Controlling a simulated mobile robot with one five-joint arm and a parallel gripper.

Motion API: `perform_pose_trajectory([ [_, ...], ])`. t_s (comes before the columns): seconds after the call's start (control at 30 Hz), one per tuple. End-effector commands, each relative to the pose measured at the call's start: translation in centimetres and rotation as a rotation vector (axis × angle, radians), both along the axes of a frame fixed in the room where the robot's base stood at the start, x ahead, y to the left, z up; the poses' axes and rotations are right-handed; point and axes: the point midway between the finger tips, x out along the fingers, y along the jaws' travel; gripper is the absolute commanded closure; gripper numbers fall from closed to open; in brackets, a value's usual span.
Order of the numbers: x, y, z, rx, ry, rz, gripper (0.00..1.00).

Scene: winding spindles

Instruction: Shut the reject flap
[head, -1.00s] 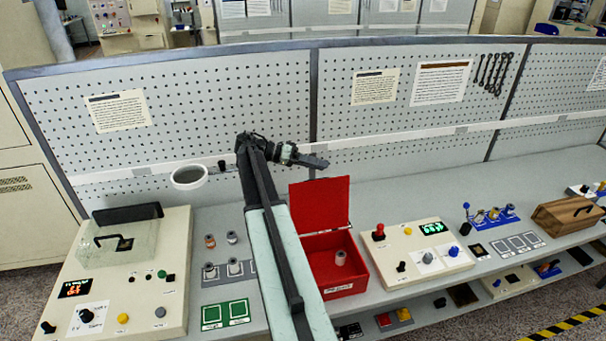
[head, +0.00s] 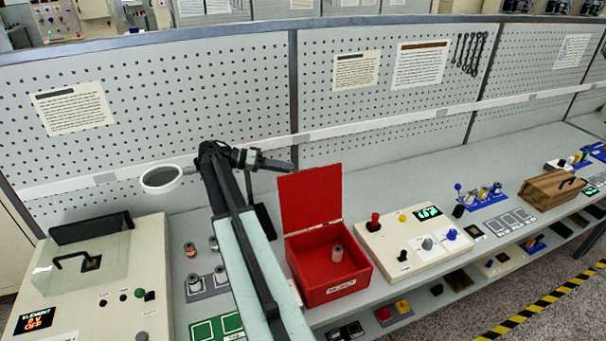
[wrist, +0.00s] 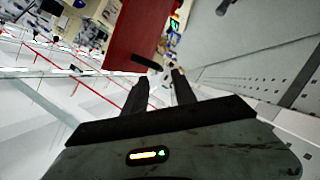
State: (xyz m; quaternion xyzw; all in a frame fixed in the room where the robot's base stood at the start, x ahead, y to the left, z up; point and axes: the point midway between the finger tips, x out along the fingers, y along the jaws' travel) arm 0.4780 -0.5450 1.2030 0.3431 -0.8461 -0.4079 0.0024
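The reject flap is the red lid (head: 311,196) of the red reject box (head: 330,288). It stands raised at the back of the box, and the box is open. One small spindle (head: 337,254) stands inside. My gripper (head: 290,166) is just left of the flap's top edge in the head view, with no clear contact. In the wrist view the two dark fingers (wrist: 160,78) are apart with nothing held between them. The red flap (wrist: 140,35) shows beyond them there.
A control panel with knobs (head: 415,240) stands right of the box. A machine with a clear cover (head: 95,262) and a white ring (head: 161,180) are at left. A pegboard wall (head: 230,90) rises behind. A wooden box (head: 550,192) is farther right.

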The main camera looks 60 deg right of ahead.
Motion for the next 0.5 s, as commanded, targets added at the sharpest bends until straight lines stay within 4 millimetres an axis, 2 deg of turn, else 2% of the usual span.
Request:
perform_pose_trajectory([
  [0.4, -5.1, -3.7, -2.0, 0.000, 0.001, -0.001, 0.68],
  [0.5, -5.7, -4.2, -2.2, -0.001, 0.000, 0.001, 0.68],
])
